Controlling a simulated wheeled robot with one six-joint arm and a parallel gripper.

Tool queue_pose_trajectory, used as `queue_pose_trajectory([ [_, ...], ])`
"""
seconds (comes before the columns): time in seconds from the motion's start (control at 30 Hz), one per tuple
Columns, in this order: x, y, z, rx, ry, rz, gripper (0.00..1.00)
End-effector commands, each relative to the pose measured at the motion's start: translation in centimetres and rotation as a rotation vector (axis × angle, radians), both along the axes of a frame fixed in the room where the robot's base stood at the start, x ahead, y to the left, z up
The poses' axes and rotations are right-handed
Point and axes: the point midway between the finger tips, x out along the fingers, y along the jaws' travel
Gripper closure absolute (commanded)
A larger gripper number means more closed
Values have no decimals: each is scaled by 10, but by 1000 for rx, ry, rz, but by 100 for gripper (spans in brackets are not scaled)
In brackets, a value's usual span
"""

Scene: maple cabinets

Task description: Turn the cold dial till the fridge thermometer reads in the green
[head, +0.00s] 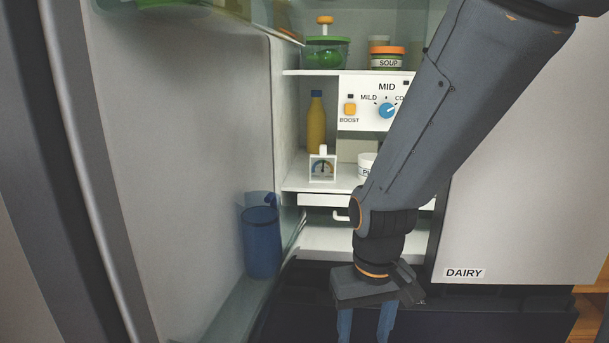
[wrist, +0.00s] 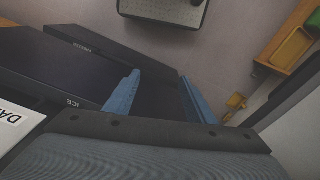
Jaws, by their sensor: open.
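The cold dial (head: 387,110) is a blue round knob on a white panel (head: 365,121) inside the open fridge. Its marks read MILD, MID and a partly hidden CO word; a light pointer line on the knob seems to point to the upper right. The fridge thermometer (head: 322,168) is a small white-framed gauge on the shelf below. Its needle looks near upright, too small to read surely. My gripper (head: 366,322) hangs low in front of the fridge, well below the dial, pointing down. Its blue fingers are apart and empty, also in the wrist view (wrist: 160,95).
An orange BOOST button (head: 350,109) is left of the dial. A yellow bottle (head: 316,122), a white tub (head: 367,165) and a SOUP jar (head: 387,59) stand on shelves. A blue jug (head: 261,240) sits in the door at left. The DAIRY door (head: 530,180) is at right.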

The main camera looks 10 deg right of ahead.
Motion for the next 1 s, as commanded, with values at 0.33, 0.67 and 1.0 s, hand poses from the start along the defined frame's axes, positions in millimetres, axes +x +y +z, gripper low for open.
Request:
queue_pose_trajectory([
  [0.33, 12, 46, -72, 14, 3, 130, 50],
  [0.67, 11, 86, -128, 30, 10, 250, 50],
  [1.0, 5, 111, -164, 40, 17, 334, 50],
])
